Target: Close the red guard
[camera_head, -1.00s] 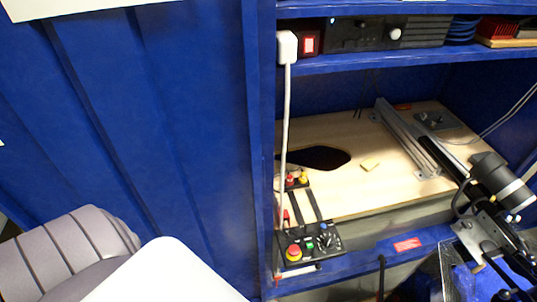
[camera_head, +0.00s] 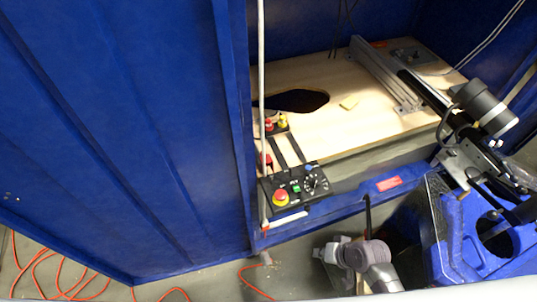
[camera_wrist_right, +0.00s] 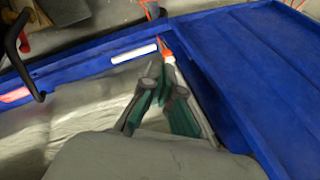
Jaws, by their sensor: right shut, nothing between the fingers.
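A black control panel (camera_head: 310,182) with a red stop button, a green button and a knob sits at the bench's front left corner. A small upright red part (camera_head: 267,159), possibly the guard, shows at its back left; its exact position is too small to tell. My right gripper (camera_head: 322,254) appears low in the head view, in front of the bench and apart from the panel. In the right wrist view its fingers (camera_wrist_right: 164,78) are shut and empty, close to an orange-red piece (camera_wrist_right: 168,46) beside the blue ledge. My left gripper is not in view.
A blue cabinet wall (camera_head: 120,120) stands left of the panel. A motor on a beam (camera_head: 482,106) and a blue tank (camera_head: 455,230) crowd the right. Orange cables (camera_head: 62,272) lie on the floor.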

